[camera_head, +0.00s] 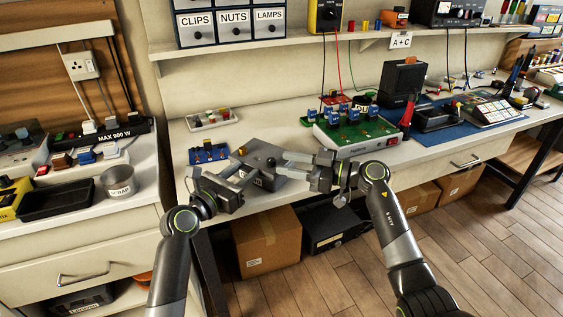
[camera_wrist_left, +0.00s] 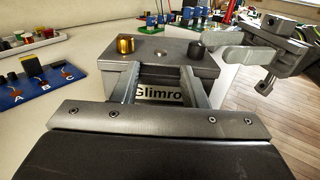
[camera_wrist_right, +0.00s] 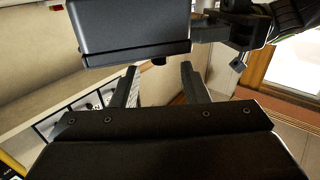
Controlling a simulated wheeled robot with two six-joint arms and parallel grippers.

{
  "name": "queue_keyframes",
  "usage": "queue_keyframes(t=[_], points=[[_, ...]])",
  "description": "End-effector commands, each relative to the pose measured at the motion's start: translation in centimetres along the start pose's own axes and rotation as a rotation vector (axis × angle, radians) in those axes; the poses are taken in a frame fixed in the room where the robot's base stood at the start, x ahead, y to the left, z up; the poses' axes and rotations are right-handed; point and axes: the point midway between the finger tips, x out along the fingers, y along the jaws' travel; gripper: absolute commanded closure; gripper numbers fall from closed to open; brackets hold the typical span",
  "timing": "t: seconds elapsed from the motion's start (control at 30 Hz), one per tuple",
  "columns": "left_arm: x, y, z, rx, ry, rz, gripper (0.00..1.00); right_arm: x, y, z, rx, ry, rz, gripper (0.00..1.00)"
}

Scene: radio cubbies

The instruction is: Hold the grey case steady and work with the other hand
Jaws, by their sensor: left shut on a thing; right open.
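The grey case (camera_head: 261,152) sits at the bench's front edge, with a brass-coloured knob (camera_wrist_left: 125,46), a small round spot and a black knob (camera_wrist_left: 196,51) on top. Its front label reads "Glimro", partly hidden. My left gripper (camera_head: 243,179) is shut on the case's front; its fingers (camera_wrist_left: 161,86) also show in the left wrist view. My right gripper (camera_head: 284,164) is open beside the case's right side, near the black knob. In the right wrist view, the case (camera_wrist_right: 130,28) lies above my open fingers (camera_wrist_right: 160,84), with a dark knob below its edge.
A blue board marked A, B, C (camera_head: 208,154) lies left of the case. A white tray of small parts (camera_head: 211,119) is behind it. A green board with blue blocks (camera_head: 355,132) stands to the right. A scrap cup (camera_head: 118,182) is on the left counter.

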Motion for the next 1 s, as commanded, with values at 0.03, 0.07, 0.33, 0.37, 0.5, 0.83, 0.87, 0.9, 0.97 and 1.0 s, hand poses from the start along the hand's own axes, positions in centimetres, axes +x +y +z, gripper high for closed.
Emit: queue_keyframes(t=[0.03,0.07,0.33,0.37,0.5,0.83,0.87,0.9,0.97,1.0], points=[[0.0,0.0,0.0,0.000,0.000,0.000,0.89,-1.3,0.1,0.2,-0.001,-0.005,0.004,0.59],[0.0,0.0,0.0,0.000,0.000,0.000,0.89,-2.0,0.1,0.2,-0.001,-0.004,0.004,0.59],[0.0,0.0,0.0,0.000,0.000,0.000,0.89,-7.3,0.1,0.1,0.000,-0.004,0.002,0.59],[0.0,0.0,0.0,0.000,0.000,0.000,0.89,-7.7,0.0,0.1,0.000,-0.003,0.002,0.59],[0.0,0.0,0.0,0.000,0.000,0.000,0.89,-8.9,0.0,0.1,0.001,-0.002,0.001,0.59],[0.0,0.0,0.0,0.000,0.000,0.000,0.89,-9.2,0.0,0.0,0.001,-0.001,0.000,0.59],[0.0,0.0,0.0,0.000,0.000,0.000,0.89,-9.2,0.0,0.0,0.001,-0.001,0.000,0.59],[0.0,0.0,0.0,0.000,0.000,0.000,0.89,-9.2,0.0,0.0,0.001,-0.001,0.000,0.59],[0.0,0.0,0.0,0.000,0.000,0.000,0.57,-9.2,0.0,0.0,0.001,-0.001,0.000,0.59],[0.0,0.0,0.0,0.000,0.000,0.000,0.51,-9.2,0.0,0.0,0.001,-0.001,0.000,0.59]])
